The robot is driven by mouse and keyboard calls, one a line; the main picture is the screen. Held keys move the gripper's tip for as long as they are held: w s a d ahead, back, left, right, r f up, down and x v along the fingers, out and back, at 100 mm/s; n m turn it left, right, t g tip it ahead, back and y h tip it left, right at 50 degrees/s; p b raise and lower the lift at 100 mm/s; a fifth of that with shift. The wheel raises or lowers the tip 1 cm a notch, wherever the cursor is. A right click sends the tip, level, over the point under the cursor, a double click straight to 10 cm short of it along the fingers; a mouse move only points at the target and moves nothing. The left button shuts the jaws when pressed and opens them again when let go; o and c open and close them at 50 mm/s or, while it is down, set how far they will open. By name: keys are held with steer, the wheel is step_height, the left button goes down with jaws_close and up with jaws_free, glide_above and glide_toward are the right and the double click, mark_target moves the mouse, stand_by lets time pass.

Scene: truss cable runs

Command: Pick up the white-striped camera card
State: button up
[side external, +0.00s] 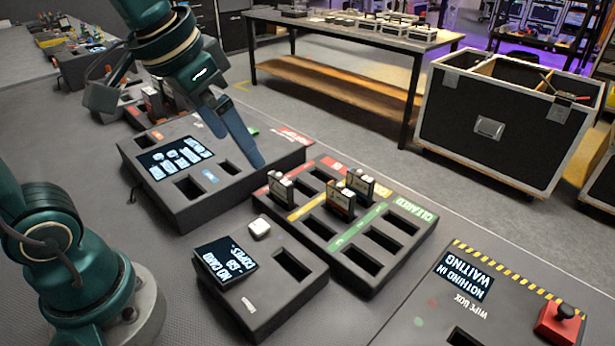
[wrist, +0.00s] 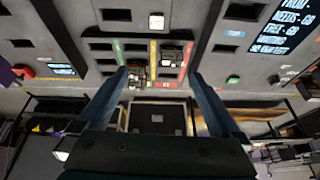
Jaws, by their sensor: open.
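Several dark camera cards with pale markings stand upright in the slots of a grey sorting tray (side external: 372,284) with red, yellow and green stripes. One card (side external: 281,187) is in the red row; two others, a nearer card (side external: 341,199) and a farther card (side external: 361,184), are in the row between yellow and green. I cannot tell for sure which has the white stripe. In the wrist view, the red-row card (wrist: 172,56) and the pair (wrist: 137,77) show beyond my fingers. My gripper (side external: 240,148) is open and empty, above the left device, left of the tray.
A grey box with a screen and slots (side external: 190,213) lies under my gripper. A wheeled case (side external: 490,128) stands beyond.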

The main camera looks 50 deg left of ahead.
mark_target(280, 174)
steer(key=w+a+f+g, duration=0.1)
steer(key=w+f, duration=0.2)
steer(key=w+a+f+g, duration=0.1)
steer(key=w+f+g, duration=0.1)
steer(key=w+f, duration=0.1)
steer(key=w+a+f+g, duration=0.1)
steer(key=w+f, duration=0.3)
steer(key=shift+w+a+f+n+g, duration=0.1)
steer(key=shift+f+n+g, duration=0.2)
steer(key=shift+f, duration=2.6)
steer(key=c, duration=1.4)
